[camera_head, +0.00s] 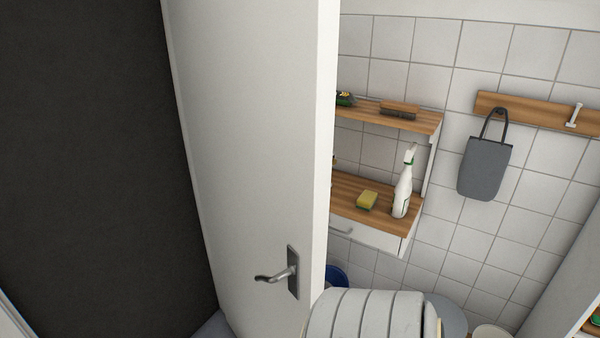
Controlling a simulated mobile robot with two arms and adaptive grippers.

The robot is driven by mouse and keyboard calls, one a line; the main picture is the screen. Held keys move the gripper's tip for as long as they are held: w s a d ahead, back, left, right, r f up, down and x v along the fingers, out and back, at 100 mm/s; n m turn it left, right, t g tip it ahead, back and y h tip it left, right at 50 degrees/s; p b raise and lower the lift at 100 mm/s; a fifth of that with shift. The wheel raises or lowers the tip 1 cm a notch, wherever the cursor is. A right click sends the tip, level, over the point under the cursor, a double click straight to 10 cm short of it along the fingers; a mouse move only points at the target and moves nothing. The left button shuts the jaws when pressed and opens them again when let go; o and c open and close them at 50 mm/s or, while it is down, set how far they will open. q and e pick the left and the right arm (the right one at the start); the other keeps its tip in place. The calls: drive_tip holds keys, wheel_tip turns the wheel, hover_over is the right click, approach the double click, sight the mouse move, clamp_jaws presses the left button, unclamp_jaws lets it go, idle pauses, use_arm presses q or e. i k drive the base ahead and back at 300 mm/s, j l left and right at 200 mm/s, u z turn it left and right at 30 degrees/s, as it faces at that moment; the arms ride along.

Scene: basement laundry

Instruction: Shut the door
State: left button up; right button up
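The white door (250,130) stands open in the head view, left of centre, with its free edge toward me. A metal lever handle (278,277) on a dark plate sits low on its face near that edge. Left of the door is a dark opening or surface (85,150). Neither gripper can be made out. A light grey, ribbed rounded shape at the bottom centre, seemingly part of my arm, is close to the door's edge; I cannot tell whether it touches it.
Behind the door, a wooden shelf unit (425,122) on the tiled wall holds a spray bottle (403,187), a sponge (367,200) and a brush (398,111). A grey bag (485,167) hangs from a wooden rail (535,112). A blue container (336,275) is partly hidden below.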

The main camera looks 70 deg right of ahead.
sight(258, 81)
drive_tip(key=k+l, duration=0.2)
drive_tip(key=k+l+z, duration=0.15)
drive_tip(key=l, duration=0.25)
drive_tip(key=k+l, duration=0.2)
drive_tip(key=k+l+z, duration=0.15)
drive_tip(key=l, duration=0.3)
